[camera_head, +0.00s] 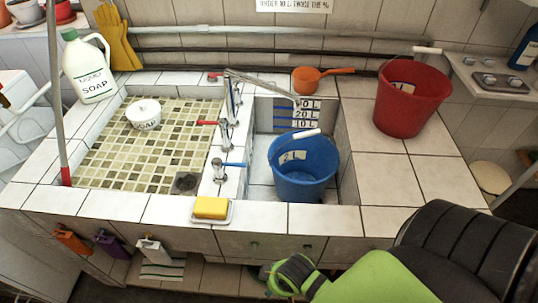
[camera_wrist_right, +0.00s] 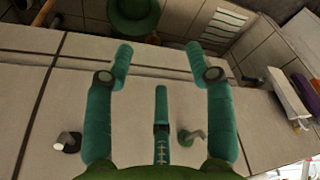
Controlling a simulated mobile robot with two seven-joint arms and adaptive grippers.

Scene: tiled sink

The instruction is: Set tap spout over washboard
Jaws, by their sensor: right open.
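The tap's long metal spout (camera_head: 262,84) extends right from the tap on the divider, over the right basin, its end above the blue bucket's back side. Taps with a red handle (camera_head: 206,123) and a blue handle (camera_head: 235,164) stand on the same divider. The left basin has a sloping mosaic-tiled floor (camera_head: 150,160); I cannot tell whether this is the washboard. My right gripper (camera_head: 287,276) is in front of the counter, below its front edge and apart from the taps. In the right wrist view its fingers (camera_wrist_right: 160,58) are spread and empty, facing pale panels. My left gripper is not in view.
A blue bucket (camera_head: 303,170) stands in the right basin. A soap bowl (camera_head: 143,113) is in the left basin. Yellow soap (camera_head: 211,208) lies on the front ledge.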

